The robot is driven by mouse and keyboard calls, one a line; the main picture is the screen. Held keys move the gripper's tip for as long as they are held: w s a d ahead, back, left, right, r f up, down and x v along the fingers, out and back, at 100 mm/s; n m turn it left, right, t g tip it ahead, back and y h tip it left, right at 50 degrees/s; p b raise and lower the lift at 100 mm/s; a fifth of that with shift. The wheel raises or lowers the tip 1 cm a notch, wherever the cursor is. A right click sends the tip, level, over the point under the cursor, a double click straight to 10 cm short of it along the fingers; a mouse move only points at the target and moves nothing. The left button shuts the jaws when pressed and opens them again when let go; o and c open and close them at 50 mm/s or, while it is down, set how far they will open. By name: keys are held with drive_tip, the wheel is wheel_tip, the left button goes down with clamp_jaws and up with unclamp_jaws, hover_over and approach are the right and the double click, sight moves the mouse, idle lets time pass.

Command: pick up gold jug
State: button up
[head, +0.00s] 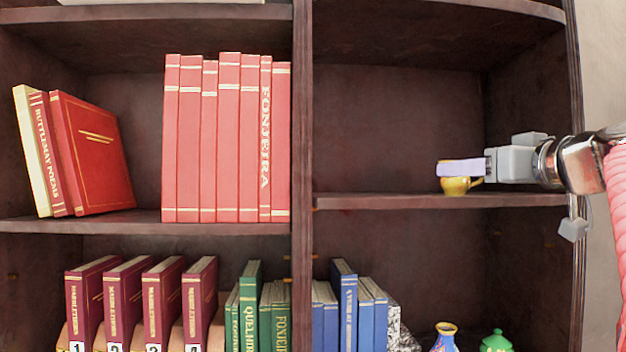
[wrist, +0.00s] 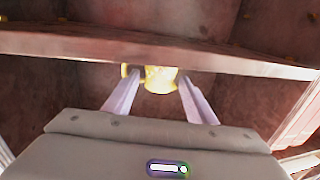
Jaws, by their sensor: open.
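The gold jug (head: 456,186) stands on the right-hand middle shelf of the bookcase. In the head view its upper part is hidden behind a pale finger of my gripper (head: 462,168), which reaches in from the right at the jug's height. In the wrist view the gold jug (wrist: 158,79) shows between and just beyond the tips of the two pale fingers of my gripper (wrist: 156,80). The fingers are apart, with the jug in the gap. I cannot tell whether either finger touches it.
The shelf board (head: 390,202) under the jug is otherwise bare. Red books (head: 228,140) stand left of the upright divider (head: 302,130). Below are blue books (head: 345,300), a blue vase (head: 445,337) and a green lidded pot (head: 496,342). The bookcase's right side wall (head: 530,100) is near my gripper.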

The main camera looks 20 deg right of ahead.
drive_tip(key=shift+w+d, duration=0.2)
drive_tip(key=shift+w, duration=1.55)
drive_tip(key=shift+c, duration=0.2)
drive_tip(key=c, duration=0.8)
drive_tip(key=shift+r, duration=5)
